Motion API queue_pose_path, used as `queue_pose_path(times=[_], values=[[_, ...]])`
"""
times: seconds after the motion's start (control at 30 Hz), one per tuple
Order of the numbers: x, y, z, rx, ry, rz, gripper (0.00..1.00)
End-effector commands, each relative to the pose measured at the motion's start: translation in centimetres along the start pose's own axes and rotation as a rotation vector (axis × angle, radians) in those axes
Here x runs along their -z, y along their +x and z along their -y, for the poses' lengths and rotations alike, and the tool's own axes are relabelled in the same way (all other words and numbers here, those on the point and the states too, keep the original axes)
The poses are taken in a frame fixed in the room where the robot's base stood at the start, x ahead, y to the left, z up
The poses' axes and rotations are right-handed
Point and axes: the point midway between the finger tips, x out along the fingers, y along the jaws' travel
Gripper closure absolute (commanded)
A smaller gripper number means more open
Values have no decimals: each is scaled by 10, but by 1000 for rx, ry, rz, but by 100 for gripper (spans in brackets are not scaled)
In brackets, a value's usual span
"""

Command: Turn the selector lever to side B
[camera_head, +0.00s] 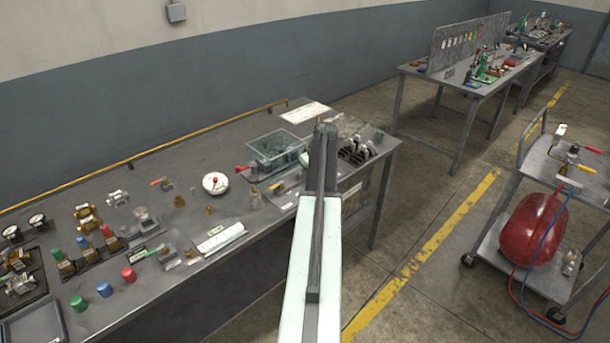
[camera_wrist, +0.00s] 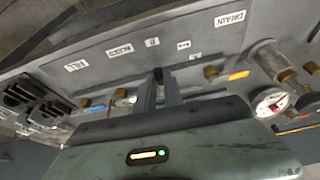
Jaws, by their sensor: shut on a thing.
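In the wrist view my gripper (camera_wrist: 162,90) points at a grey panel (camera_wrist: 215,45) with white labels. Its two narrow grey fingers are close together and shut on a small dark part between the tips, which appears to be the selector lever. The fingers hide most of that part, so its angle cannot be told. A label B (camera_wrist: 152,42) lies just beyond the fingertips, between a longer label at its left and a small label at its right. In the head view my arm hides the gripper and the lever.
The wrist view shows a DRAIN label (camera_wrist: 230,18), a dial gauge (camera_wrist: 269,102) and brass fittings at right. Black switches (camera_wrist: 22,92) are at left. A cart with a red tank (camera_head: 530,229) stands at right.

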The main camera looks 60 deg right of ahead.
Motion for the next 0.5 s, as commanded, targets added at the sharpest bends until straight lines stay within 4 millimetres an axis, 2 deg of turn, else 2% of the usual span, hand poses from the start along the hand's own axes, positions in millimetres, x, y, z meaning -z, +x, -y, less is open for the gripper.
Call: queue_pose_path(times=[0.5], values=[[0, 0, -3, 28, -65, 1, 100]])
